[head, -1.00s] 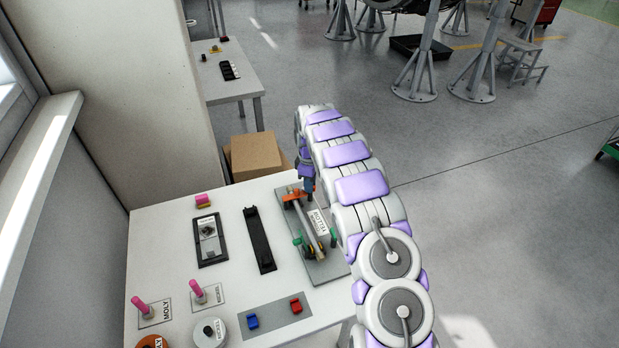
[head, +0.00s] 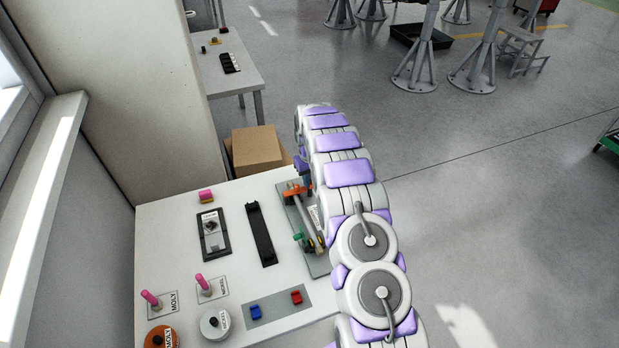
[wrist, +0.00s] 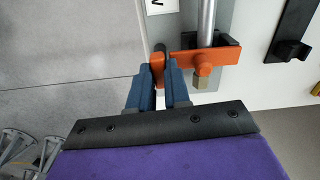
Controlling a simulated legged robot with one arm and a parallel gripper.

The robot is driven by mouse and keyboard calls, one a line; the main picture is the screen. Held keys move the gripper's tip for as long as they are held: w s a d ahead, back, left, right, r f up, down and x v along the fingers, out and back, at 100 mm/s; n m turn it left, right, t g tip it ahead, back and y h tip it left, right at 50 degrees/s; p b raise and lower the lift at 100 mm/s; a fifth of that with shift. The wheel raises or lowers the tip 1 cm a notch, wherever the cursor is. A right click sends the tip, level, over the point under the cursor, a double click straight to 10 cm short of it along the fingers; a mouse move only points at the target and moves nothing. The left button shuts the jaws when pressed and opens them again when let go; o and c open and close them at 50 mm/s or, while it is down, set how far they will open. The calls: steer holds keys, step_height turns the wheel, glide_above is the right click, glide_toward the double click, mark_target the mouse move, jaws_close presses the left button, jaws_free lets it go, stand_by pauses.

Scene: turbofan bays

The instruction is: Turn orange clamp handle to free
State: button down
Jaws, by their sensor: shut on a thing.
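The orange clamp handle (wrist: 204,56) shows in the wrist view as a flat bar across a metal rod, with a round orange boss on it. Its left end sits between the blue fingers of my gripper (wrist: 164,70), which are shut on it. In the head view the orange handle (head: 296,191) is at the far end of the grey fixture plate (head: 287,199) on the white table. My arm hides the right part of the plate and most of my gripper there. A green clamp part (head: 299,237) is at the near end of the rod.
The white table (head: 170,240) also holds a black rail (head: 260,235), a black-framed tray (head: 213,235), a pink block (head: 206,196), pink-handled posts and a grey plate with blue and red blocks (head: 275,309). A cardboard box (head: 257,150) stands behind.

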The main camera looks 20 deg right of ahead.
steer(key=shift+m, duration=0.5)
steer(key=c, duration=1.1)
jaws_free()
steer(key=shift+r+p, duration=0.85)
steer(key=shift+r, duration=7.8)
